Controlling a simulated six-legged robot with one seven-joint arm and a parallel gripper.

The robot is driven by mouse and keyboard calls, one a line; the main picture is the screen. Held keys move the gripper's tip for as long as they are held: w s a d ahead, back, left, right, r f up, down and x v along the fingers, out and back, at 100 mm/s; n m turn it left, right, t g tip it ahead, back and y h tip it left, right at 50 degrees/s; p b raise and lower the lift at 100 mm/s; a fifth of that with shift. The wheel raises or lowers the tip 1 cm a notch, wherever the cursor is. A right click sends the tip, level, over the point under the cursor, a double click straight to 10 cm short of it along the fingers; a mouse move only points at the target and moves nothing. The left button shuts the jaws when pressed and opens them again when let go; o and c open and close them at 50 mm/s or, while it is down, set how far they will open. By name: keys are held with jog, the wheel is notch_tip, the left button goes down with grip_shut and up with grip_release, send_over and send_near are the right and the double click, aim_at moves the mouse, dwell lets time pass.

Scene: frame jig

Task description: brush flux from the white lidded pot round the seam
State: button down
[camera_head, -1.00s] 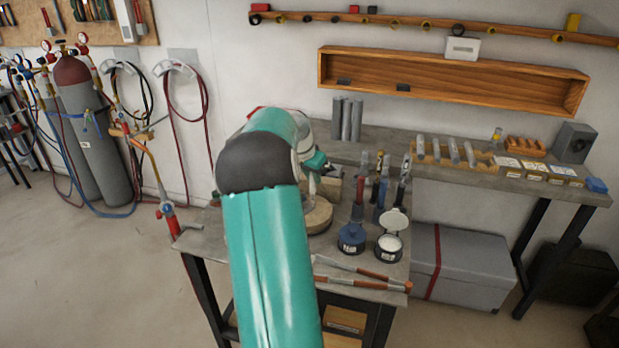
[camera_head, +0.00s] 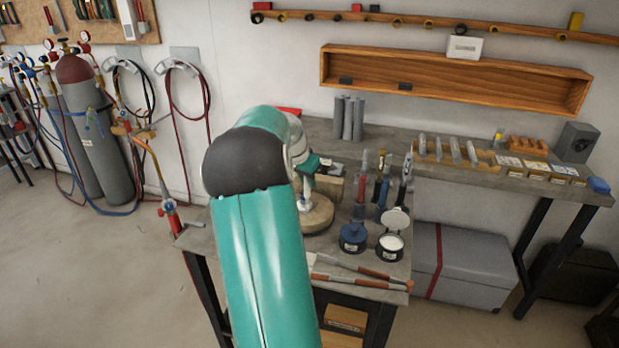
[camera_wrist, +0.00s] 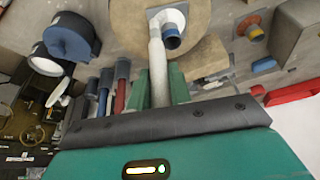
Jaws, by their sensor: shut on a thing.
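My gripper (camera_wrist: 162,88) is shut on a pale rod (camera_wrist: 157,65), seemingly the brush. The seam cannot be made out clearly.
A blue-lidded pot (camera_head: 353,237) stands left of the white one. Upright tools (camera_head: 382,190) stand behind the pots. Long tools (camera_head: 362,272) lie along the bench's front edge. A torch (camera_head: 169,212) is at the left corner. Grey cylinders (camera_head: 348,118) stand behind.

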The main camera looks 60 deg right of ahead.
jog(key=shift+w+a, duration=0.15)
jog(key=shift+a, duration=0.7)
jog(key=shift+d, duration=0.75)
jog(key=shift+a+f, duration=0.15)
jog(key=shift+a, duration=0.6)
dwell(0.6)
notch_tip(320, 180, up, 7)
dwell(0.9)
